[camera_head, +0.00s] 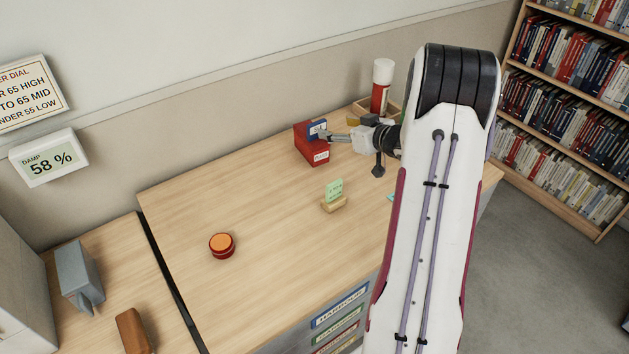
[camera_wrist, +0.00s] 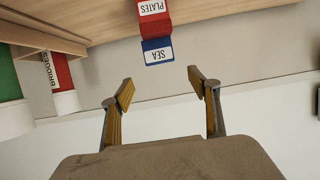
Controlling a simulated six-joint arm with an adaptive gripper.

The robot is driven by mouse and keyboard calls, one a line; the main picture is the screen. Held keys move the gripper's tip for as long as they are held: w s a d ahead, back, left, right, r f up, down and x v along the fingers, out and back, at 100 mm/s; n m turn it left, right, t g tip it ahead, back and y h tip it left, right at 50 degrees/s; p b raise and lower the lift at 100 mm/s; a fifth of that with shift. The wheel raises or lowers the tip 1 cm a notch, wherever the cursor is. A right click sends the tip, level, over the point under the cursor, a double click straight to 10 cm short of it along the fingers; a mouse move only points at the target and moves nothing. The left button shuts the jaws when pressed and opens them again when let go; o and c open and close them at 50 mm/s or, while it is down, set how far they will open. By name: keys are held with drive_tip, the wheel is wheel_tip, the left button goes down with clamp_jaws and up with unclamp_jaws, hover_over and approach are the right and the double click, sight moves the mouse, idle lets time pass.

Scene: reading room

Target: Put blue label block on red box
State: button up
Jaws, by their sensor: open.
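The red box (camera_head: 303,147) stands on the wooden worktop near the wall, with a white label on its front. The blue label block (camera_head: 314,126) sits on top of it. In the wrist view, which looks upside down, the blue block (camera_wrist: 157,50) reads SEA and meets the red box (camera_wrist: 153,20), labelled PLATES. My gripper (camera_head: 328,135) is beside the blue block, on its right in the head view. In the wrist view my gripper (camera_wrist: 161,86) has its fingers spread with nothing between them, and the block lies beyond the fingertips. My arm covers the right part of the worktop.
A green card in a wooden holder (camera_head: 334,204) and a round orange-topped red object (camera_head: 222,245) are on the worktop (camera_head: 260,205). Its left and middle are mostly clear.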

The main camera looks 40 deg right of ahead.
drive_tip(key=a+r+g+h, duration=0.1)
drive_tip(key=a+r+h, duration=0.3)
drive_tip(key=r, duration=0.6)
drive_tip(key=s+a+r+m+g+h, duration=0.1)
drive_tip(key=s+a+r+m+g, duration=0.1)
drive_tip(key=s+a+r, duration=0.65)
drive_tip(key=s+a+f+n+g+y, duration=0.1)
drive_tip(key=s+a+f+g+y, duration=0.1)
drive_tip(key=s+a, duration=1)
drive_tip(key=s+a+f+n+g+y, duration=0.1)
drive_tip(key=s+a+f+g+y, duration=0.2)
drive_tip(key=s+a, duration=1)
drive_tip(key=shift+s+a+f, duration=0.15)
drive_tip(key=shift+s+a, duration=0.1)
drive_tip(key=shift+s, duration=0.5)
drive_tip(key=shift+o, duration=0.3)
